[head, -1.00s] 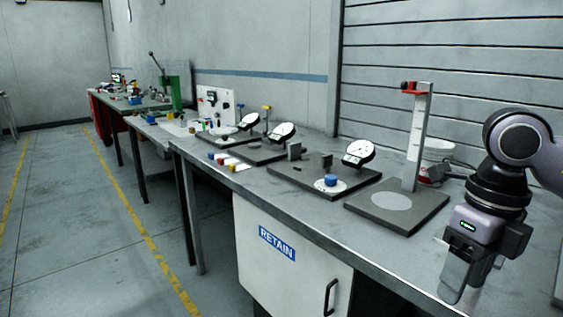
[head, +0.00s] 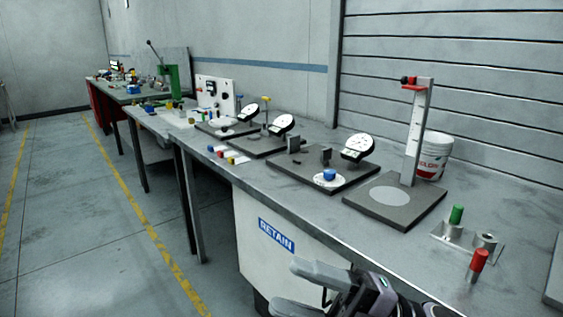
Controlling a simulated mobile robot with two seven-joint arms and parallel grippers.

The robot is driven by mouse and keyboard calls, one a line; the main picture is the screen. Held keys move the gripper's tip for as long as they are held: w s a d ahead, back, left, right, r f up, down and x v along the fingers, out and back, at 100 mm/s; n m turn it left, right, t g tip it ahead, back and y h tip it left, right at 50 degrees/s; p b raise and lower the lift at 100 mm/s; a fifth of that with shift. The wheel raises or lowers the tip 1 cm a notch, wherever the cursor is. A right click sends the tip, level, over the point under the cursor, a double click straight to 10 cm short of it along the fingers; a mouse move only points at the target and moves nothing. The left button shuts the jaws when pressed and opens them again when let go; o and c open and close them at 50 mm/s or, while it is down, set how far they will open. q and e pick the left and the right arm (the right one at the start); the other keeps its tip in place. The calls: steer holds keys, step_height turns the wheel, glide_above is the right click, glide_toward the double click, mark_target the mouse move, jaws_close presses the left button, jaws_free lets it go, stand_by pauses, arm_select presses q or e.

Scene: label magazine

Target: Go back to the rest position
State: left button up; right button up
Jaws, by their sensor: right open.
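My right gripper (head: 286,286) is at the bottom of the head view, in front of the grey workbench (head: 330,218) and low against the white cabinet marked RETAIN (head: 258,236). Its fingers point left and stand apart with nothing seen between them. It partly hides the cabinet's lower right part and handle. The rest of the right arm runs off the bottom edge. My left gripper is not in view.
On the bench stand a height gauge (head: 416,140) on a dark plate, a white bucket (head: 433,158), green (head: 456,214) and red (head: 479,259) capped plugs, and dial gauges (head: 357,148). The floor aisle (head: 85,230) at left is clear.

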steer(key=w+d+f+m+t+h+p, duration=0.1)
steer(key=d+f+m+t+h, duration=0.4)
steer(key=m, duration=0.3)
steer(key=w+d+f+m+t+h, duration=0.2)
steer(key=f+m+t+h, duration=0.35)
steer(key=m, duration=0.25)
steer(key=w+d+f+m+t+h+p, duration=0.1)
steer(key=d+f+m+t+h, duration=0.4)
steer(key=m, duration=0.3)
steer(key=s+d+f+m+g+h, duration=0.2)
steer(key=s+f, duration=0.4)
steer(key=f, duration=0.3)
steer(key=s+d+f+m+g+h, duration=0.3)
steer(key=s+f+m+g, duration=0.1)
steer(key=s+f, duration=0.3)
step_height(320, 180, down, 2)
steer(key=shift+d+f, duration=0.1)
steer(key=shift+d, duration=0.3)
steer(key=shift+g, duration=0.25)
